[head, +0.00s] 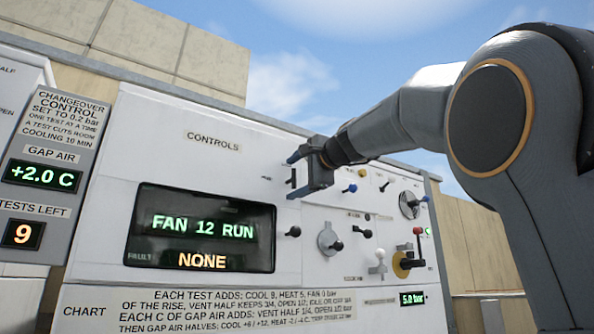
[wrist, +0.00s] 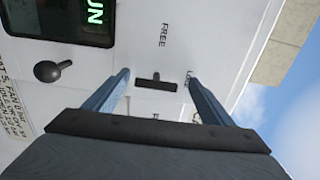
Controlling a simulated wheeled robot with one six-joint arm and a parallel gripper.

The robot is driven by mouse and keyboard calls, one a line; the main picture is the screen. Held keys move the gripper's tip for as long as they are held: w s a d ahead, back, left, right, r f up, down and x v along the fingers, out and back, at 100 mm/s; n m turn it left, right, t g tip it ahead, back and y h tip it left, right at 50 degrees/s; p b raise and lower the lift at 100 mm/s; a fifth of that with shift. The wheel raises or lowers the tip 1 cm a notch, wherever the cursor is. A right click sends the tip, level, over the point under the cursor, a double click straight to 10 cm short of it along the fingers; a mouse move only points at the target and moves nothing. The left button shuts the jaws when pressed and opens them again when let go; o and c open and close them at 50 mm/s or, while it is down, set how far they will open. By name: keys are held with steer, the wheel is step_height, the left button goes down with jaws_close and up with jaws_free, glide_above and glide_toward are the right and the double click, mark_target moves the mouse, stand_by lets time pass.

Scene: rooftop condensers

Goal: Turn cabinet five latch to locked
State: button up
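A small black latch handle (wrist: 155,84) sits on the white panel, its bar lying across the wrist view. A short stub on it points toward the label FREE (wrist: 163,35). A second label (wrist: 190,76), starting "LO", is partly hidden by the right finger. My gripper (wrist: 158,76) is open, with one blue finger on each side of the latch and gaps to the bar. In the head view my gripper (head: 291,176) is at the panel's upper middle, its fingers above and below the latch. No cabinet number is readable here.
A black knob (head: 293,232) sits below my gripper, and also shows in the wrist view (wrist: 50,71). Open sky is above the panel.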

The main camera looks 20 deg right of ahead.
steer(key=shift+f, duration=0.15)
steer(key=b+v, duration=0.1)
steer(key=v, duration=0.6)
steer(key=shift+s, duration=0.4)
steer(key=shift+d, duration=0.1)
